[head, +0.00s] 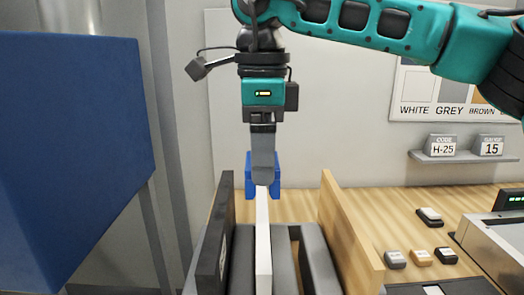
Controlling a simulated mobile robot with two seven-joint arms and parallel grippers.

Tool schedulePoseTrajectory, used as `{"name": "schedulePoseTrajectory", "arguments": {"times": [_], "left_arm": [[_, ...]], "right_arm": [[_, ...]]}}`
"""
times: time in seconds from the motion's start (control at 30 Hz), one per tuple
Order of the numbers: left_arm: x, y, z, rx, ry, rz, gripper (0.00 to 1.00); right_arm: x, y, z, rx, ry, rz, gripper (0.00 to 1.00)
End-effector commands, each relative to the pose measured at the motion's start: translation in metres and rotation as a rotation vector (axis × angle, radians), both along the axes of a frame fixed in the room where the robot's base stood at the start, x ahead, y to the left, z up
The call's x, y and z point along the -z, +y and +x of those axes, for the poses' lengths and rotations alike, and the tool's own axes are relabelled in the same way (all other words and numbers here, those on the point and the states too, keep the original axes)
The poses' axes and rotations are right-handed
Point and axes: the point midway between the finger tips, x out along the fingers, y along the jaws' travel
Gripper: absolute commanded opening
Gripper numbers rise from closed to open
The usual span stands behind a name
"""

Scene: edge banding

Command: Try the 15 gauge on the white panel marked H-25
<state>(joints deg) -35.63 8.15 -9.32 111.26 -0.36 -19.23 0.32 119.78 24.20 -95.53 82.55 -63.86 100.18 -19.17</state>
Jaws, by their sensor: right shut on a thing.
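A white panel (262,245) stands on edge in a slot of the rack, its narrow edge facing up. My right gripper (263,182) points down over the far end of this panel. It is shut on a blue gauge (276,172), mostly hidden behind the fingers. The gauge shows on both sides of the panel's far end; I cannot tell whether it touches the panel. No marking is readable on the panel or gauge. My left gripper is out of view.
A dark panel (215,245) stands left of the white one, and a wooden board (347,235) stands to the right. Several small blocks (421,257) lie on the wooden bench beside a grey device (495,245). A large blue slab (75,150) fills the left.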

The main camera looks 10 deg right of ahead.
Motion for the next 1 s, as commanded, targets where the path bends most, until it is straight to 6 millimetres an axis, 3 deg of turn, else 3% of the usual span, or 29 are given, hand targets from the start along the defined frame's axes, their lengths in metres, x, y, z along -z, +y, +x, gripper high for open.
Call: {"name": "schedulePoseTrajectory", "arguments": {"times": [0.57, 1.0], "left_arm": [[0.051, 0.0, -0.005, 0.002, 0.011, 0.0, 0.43], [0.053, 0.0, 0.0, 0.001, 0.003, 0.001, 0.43]], "right_arm": [[0.052, 0.0, 0.0, 0.001, -0.002, 0.001, 0.4], [0.063, 0.0, 0.0, 0.0, 0.0, 0.001, 0.4]]}}
